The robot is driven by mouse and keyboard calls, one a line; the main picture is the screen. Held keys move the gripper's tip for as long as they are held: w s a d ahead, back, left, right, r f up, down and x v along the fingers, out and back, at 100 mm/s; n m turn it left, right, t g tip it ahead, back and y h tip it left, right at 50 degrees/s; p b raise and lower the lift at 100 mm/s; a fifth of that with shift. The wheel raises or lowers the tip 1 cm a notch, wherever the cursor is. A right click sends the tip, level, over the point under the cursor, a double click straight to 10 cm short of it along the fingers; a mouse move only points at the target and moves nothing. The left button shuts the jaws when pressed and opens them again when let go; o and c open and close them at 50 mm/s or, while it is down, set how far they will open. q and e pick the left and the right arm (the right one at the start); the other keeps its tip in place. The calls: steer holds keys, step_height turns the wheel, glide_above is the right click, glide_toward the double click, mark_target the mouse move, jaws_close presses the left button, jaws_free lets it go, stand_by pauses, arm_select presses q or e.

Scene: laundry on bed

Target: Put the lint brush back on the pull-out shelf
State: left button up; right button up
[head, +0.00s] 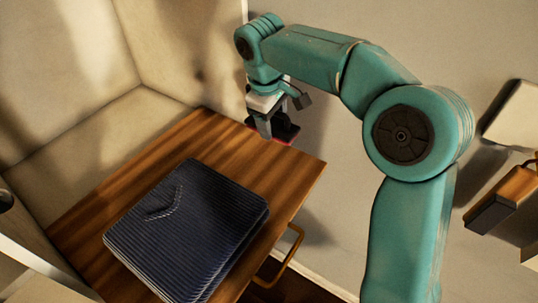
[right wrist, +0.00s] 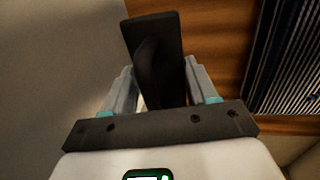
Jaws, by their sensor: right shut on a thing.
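The pull-out shelf (head: 240,140) is a brown wooden board, also seen in the right wrist view (right wrist: 222,50). My right gripper (head: 264,130) is over its far right corner, pointing down. It is shut on the lint brush (head: 287,130), which shows a dark body with a red edge. In the right wrist view the dark brush (right wrist: 155,40) sits between the two grey fingers of the gripper (right wrist: 160,82). The brush is at the shelf's edge; I cannot tell whether it touches the wood. My left gripper is not in view.
A folded dark blue striped garment (head: 187,225) lies on the near part of the shelf, and its stripes show in the right wrist view (right wrist: 290,50). Pale walls close in the shelf's left and back. A curved handle (head: 282,258) is at the front side. Bare wood surrounds the garment.

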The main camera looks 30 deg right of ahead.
mark_target(274, 160)
step_height(274, 160, down, 10)
steer(key=shift+f, duration=0.25)
steer(key=shift+f+b, duration=0.1)
steer(key=shift+b, duration=0.2)
steer(key=o, duration=1)
steer(key=r, duration=0.4)
steer(key=a+r, duration=0.1)
steer(key=r, duration=0.2)
steer(key=a+r, duration=0.1)
steer(key=r, duration=0.3)
steer(key=shift+s+r+p, duration=0.35)
steer(key=shift+s+p, duration=0.05)
steer(key=shift+s+r, duration=0.1)
steer(key=shift+r, duration=0.1)
